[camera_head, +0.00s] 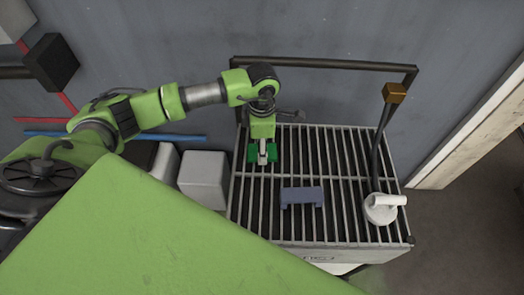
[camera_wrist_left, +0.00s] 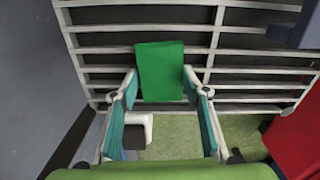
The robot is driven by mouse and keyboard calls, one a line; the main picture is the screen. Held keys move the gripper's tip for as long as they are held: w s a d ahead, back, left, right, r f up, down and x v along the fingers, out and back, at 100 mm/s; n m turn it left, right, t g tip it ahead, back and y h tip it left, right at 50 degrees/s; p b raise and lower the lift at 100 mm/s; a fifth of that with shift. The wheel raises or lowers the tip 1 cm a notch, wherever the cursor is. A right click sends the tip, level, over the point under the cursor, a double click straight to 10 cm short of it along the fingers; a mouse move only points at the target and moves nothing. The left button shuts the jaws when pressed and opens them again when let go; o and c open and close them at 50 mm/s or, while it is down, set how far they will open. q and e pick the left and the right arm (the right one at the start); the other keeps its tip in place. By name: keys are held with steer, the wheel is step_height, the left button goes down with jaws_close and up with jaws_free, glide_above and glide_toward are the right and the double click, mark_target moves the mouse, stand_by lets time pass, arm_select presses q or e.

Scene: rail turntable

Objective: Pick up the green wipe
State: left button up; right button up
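The green wipe (camera_head: 252,153) lies on the slatted rack near its left end, partly hidden under my left gripper (camera_head: 263,160) in the head view. In the left wrist view the wipe (camera_wrist_left: 160,68) is a flat green rectangle lying across the slats. My left gripper (camera_wrist_left: 161,82) is open, with its two fingertips on either side of the near part of the wipe. I cannot tell whether the fingertips touch it. My right gripper is in neither view.
The slatted rack (camera_head: 345,225) has a dark bar along its back. A blue-grey block (camera_head: 302,197) lies on the slats to the right of the wipe. A white round item with a handle (camera_head: 380,210) is at the right end. A white box (camera_head: 203,180) stands left of the rack.

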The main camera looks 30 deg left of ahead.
arm_select(q)
steer(key=shift+c, duration=0.5)
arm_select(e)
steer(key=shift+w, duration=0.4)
arm_select(q)
steer(key=shift+r, duration=0.6)
steer(key=s+d+r+b, duration=0.2)
steer(key=s+d+r, duration=0.2)
steer(key=s+r, duration=0.7)
steer(key=shift+s+r+b, duration=0.4)
steer(key=shift+s, duration=0.8)
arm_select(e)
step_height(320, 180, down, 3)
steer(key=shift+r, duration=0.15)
arm_select(q)
steer(key=shift+d, duration=0.1)
